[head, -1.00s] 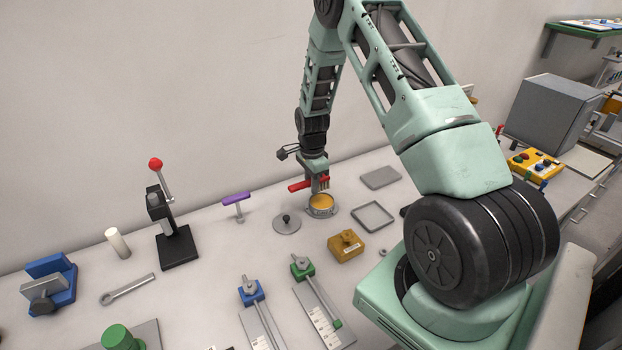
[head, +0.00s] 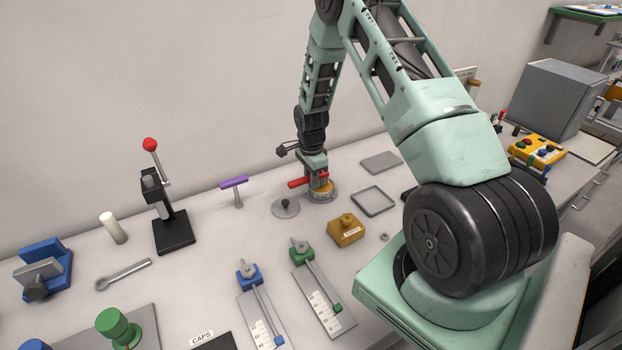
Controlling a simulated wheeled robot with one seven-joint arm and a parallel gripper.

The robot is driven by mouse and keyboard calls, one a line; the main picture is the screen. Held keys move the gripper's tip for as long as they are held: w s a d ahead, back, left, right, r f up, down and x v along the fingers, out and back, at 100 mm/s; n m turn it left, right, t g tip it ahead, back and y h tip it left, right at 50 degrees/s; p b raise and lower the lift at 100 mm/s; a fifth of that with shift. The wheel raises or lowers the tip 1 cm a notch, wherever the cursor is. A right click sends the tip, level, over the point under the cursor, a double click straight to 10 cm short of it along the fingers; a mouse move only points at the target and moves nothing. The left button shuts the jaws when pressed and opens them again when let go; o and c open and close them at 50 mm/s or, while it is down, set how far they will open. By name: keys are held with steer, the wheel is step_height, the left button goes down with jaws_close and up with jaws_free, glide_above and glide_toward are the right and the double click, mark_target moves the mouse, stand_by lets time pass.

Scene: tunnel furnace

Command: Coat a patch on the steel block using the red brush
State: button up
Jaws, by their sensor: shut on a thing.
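My gripper (head: 318,177) is shut on the red brush (head: 302,183), whose handle points left across the jaws. The brush is low over a small round metal pot (head: 322,197) with orange contents. Its bristles reach down at the pot's opening; how deep they sit is hidden. A flat grey slab (head: 380,161) lies to the right behind the pot and may be the steel block, but I cannot tell for sure. Its visible top is plain grey.
A knobbed round lid (head: 285,207) lies left of the pot. A shallow grey tray (head: 373,200) lies to its right, and a mustard block (head: 346,230) in front. A purple T-handle (head: 234,184) and a red-knobbed lever press (head: 170,215) stand left. The wall is close behind.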

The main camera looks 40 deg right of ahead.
steer(key=shift+f+b, duration=0.45)
steer(key=shift+f, duration=0.15)
stand_by(1.6)
steer(key=shift+r, duration=0.1)
steer(key=shift+r+p, duration=2.25)
steer(key=shift+r, duration=1.25)
